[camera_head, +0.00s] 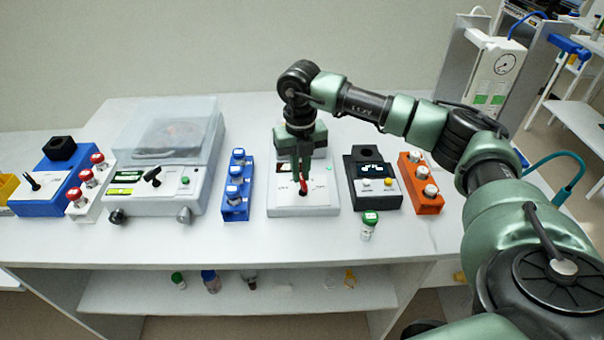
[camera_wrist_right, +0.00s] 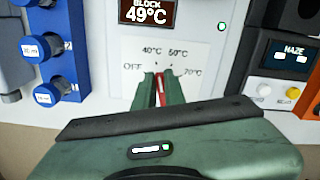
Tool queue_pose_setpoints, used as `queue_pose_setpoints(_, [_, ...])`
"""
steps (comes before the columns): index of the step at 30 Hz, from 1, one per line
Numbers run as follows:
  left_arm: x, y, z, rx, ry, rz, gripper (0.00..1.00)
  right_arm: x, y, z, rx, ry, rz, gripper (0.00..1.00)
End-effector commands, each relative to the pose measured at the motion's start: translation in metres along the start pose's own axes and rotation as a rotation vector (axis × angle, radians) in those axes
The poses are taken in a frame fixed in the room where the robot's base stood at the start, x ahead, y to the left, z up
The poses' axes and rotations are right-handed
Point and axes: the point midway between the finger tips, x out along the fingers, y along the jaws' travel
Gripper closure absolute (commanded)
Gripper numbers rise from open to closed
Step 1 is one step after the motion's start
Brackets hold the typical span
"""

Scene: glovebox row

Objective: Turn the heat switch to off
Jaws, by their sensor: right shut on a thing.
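The heat switch is a red knob (camera_head: 304,188) on the sloping front of the white block heater (camera_head: 282,207). In the right wrist view the red knob (camera_wrist_right: 161,88) sits under a printed dial (camera_wrist_right: 160,58) marked OFF, 40°C, 50°C and 70°C. OFF is at the dial's left. The visible red part points roughly upward, near the 40°C and 50°C marks; its exact setting is unclear. The heater display (camera_wrist_right: 148,12) reads BLOCK 49°C. My right gripper (camera_wrist_right: 160,97) is shut on the knob, hiding most of it. My left gripper is not in view.
A blue vial rack (camera_head: 237,205) stands left of the heater. A dark haze meter (camera_head: 376,196) and orange rack (camera_head: 425,200) stand right. A green-capped vial (camera_head: 368,226) is near the front. A lidded centrifuge-like machine (camera_head: 160,180) is farther left.

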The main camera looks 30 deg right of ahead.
Motion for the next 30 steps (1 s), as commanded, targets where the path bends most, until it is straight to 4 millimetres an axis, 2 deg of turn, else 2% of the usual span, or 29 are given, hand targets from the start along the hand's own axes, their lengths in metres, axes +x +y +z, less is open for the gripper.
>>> queue_pose_setpoints(9, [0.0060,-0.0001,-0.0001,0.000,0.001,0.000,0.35,-0.0007,0.0024,0.0001,-0.111,-0.001,0.001,1.00])
queue_pose_setpoints(24, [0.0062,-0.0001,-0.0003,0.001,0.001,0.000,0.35,-0.0015,0.0026,0.0002,-0.127,-0.002,0.001,1.00])
queue_pose_setpoints(25, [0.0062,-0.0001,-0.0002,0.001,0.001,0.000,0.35,-0.0015,0.0025,0.0002,-0.127,-0.002,0.001,0.81])
queue_pose_setpoints(26, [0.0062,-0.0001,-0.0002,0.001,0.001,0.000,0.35,-0.0014,0.0025,0.0002,-0.127,-0.002,0.001,0.72])
queue_pose_setpoints(27, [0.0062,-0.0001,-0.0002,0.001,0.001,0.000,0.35,-0.0014,0.0025,0.0002,-0.127,-0.002,0.001,0.67])
queue_pose_setpoints(30, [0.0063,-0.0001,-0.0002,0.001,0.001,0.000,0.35,-0.0010,0.0024,0.0001,-0.126,-0.001,0.000,0.67])
